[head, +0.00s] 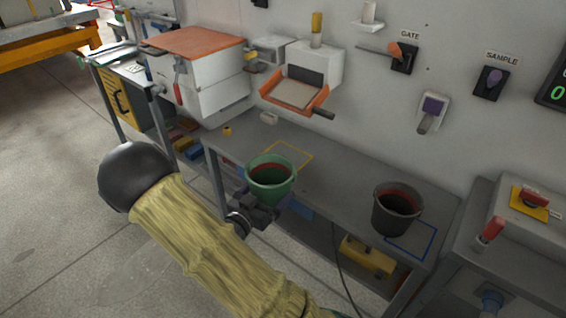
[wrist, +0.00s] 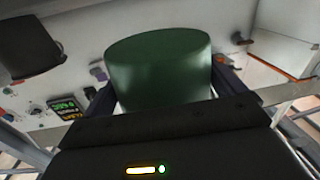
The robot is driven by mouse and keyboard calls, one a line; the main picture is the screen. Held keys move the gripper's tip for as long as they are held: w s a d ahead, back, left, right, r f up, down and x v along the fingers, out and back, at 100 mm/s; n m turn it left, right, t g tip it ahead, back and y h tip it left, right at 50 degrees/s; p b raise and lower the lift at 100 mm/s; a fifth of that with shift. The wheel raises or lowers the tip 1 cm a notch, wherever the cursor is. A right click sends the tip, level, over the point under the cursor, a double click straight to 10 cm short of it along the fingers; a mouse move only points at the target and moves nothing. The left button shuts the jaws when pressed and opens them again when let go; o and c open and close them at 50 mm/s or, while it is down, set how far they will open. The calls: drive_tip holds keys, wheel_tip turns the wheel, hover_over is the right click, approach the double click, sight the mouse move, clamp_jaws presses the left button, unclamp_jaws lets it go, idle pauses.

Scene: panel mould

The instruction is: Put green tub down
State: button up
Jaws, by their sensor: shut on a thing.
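The green tub (head: 271,181) is an open-topped round tub with reddish-brown contents. My gripper (head: 262,207) is shut on it from the near side, and the tub looks upright. In the wrist view the green tub (wrist: 158,68) fills the space between the two dark fingers of my gripper (wrist: 160,88). In the head view the tub overlaps the near edge of the grey bench (head: 335,190); I cannot tell whether its base touches anything. A yellow outline (head: 290,154) marked on the bench top lies just behind the tub, partly hidden by it.
A black tub (head: 397,212) with reddish contents stands on the bench at right, overlapping a blue outline (head: 427,240). An orange-edged chute (head: 298,92) sticks out of the wall behind. A small yellow object (head: 227,131) lies at the back left. The bench middle is clear.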

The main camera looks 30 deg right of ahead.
drive_tip(key=w+a+f+n+t+y, duration=0.7)
drive_tip(key=a+f+n+t+y, duration=0.1)
drive_tip(key=a+f+y, duration=0.1)
drive_tip(key=shift+w+a+n+y, duration=0.25)
drive_tip(key=shift+n+y, duration=0.15)
drive_tip(key=shift+y, duration=0.4)
drive_tip(key=shift+d, duration=0.1)
